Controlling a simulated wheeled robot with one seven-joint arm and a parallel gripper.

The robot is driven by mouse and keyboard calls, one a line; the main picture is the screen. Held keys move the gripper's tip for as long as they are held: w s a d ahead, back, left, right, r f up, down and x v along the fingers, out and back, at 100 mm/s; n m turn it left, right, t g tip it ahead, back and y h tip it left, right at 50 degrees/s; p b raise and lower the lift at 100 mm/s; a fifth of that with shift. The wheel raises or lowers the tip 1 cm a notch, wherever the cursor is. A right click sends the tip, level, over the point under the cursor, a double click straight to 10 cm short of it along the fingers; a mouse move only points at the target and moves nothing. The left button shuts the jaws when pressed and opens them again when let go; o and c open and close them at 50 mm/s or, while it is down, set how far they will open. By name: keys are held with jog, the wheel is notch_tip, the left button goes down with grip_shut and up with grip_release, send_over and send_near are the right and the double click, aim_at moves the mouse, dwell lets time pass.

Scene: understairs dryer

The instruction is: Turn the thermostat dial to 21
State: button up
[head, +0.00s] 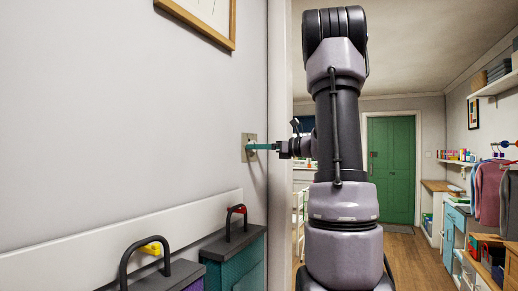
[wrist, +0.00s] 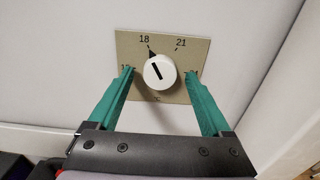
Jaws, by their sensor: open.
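The thermostat dial (wrist: 160,71) is a white round knob with a dark line on a beige plate (wrist: 187,45) on the wall. The line slants to the upper left, towards a black pointer mark beside the 18. The 21 is printed to the upper right; the labels at left and right are partly covered by my fingers. My gripper (wrist: 159,74) is open, its teal fingers on either side of the knob with gaps showing. In the head view, my gripper (head: 262,146) reaches the plate (head: 245,137) from the right; the knob is hard to make out there.
The wall ends at a white corner edge (head: 280,80) just right of the plate. A framed picture (head: 205,20) hangs above. The wall around the plate is bare.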

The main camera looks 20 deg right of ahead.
grip_shut()
jog(key=shift+m, duration=0.4)
jog(key=m, duration=1)
jog(key=shift+a+m, duration=0.1)
jog(key=shift+m, duration=0.3)
dwell(0.5)
grip_release()
